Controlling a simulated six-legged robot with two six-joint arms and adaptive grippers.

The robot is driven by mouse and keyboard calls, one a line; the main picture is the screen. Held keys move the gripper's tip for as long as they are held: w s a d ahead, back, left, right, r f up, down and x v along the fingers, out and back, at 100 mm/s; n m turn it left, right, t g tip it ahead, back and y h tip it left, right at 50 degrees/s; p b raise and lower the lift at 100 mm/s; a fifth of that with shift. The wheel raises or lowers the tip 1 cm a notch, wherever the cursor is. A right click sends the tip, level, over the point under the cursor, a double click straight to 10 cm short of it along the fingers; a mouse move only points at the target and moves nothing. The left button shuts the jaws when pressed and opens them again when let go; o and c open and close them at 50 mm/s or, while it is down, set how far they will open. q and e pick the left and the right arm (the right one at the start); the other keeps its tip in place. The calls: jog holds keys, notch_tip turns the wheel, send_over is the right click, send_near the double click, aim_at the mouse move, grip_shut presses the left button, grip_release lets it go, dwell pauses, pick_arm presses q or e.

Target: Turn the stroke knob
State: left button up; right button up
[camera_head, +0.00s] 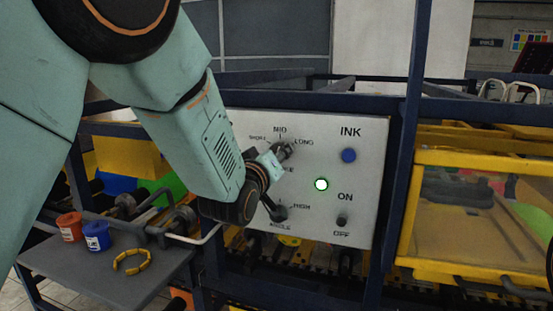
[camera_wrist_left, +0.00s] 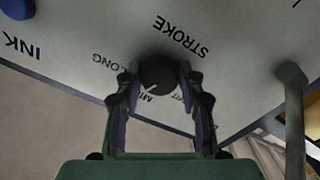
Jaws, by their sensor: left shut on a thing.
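The stroke knob (camera_wrist_left: 158,74) is a round dark knob on the pale control panel (camera_head: 362,190). In the wrist view a light mark on it points toward the MID label, between LONG and the partly covered SHORT label. My left gripper (camera_wrist_left: 160,82) has one finger on each side of the knob and is closed on it. In the head view my left gripper (camera_head: 282,152) is at the panel under the SHORT, MID and LONG labels, and it and my arm mostly cover the knob. My right gripper is not in view.
A lever knob (camera_head: 280,212) sits below the gripper and shows beside it in the wrist view (camera_wrist_left: 291,76). Cups and a yellow ring (camera_head: 132,262) rest on a shelf.

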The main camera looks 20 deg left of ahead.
pick_arm(q)
jog(key=shift+r+n, duration=0.15)
jog(key=shift+n, duration=2.05)
jog(key=o, duration=1.2)
jog(key=shift+s+a, duration=0.1)
jog(key=shift+s, duration=0.1)
jog(key=shift+w, duration=0.1)
